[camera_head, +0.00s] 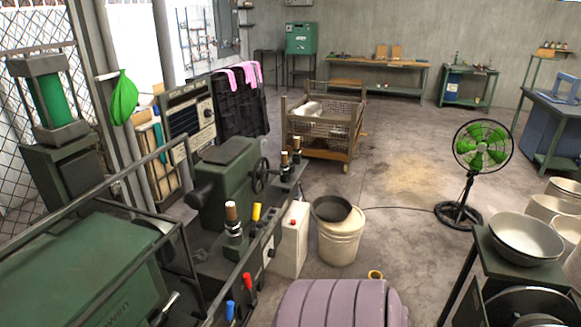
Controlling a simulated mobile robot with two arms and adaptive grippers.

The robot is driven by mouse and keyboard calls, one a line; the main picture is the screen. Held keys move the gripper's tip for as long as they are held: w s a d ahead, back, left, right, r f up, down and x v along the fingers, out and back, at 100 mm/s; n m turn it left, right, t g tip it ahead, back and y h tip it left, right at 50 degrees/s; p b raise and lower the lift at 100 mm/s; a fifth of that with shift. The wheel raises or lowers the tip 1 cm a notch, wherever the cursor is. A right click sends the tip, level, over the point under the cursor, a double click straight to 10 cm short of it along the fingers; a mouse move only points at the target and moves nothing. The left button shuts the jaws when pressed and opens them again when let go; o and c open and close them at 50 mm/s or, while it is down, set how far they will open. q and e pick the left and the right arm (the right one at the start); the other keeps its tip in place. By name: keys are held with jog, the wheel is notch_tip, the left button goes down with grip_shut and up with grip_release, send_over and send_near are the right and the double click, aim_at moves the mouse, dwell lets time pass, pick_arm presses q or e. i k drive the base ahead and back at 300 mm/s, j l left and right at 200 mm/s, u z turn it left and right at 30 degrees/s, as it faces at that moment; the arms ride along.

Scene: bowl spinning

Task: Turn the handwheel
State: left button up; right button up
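The dark handwheel (260,175) with spokes is mounted on the right side of the green spinning machine (226,180), left of the picture's middle. It stands upright and is seen at an angle. Neither of my grippers is in view.
Levers with coloured grips (247,283) and a white control box (291,240) line the machine's front. A white bucket (341,243) holding a dark bowl stands right of it. A green fan (483,147) and metal bowls (525,238) are at right. Open floor (385,225) lies between.

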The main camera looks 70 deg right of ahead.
aim_at(260, 176)
jog(key=l+z, duration=0.1)
jog(key=l, duration=3.8)
jog(key=k+l, duration=0.15)
jog(key=l, duration=0.2)
jog(key=k+l, duration=0.15)
jog(key=l, duration=0.2)
jog(key=k+l, duration=0.15)
jog(key=l, duration=0.2)
jog(key=z, duration=0.05)
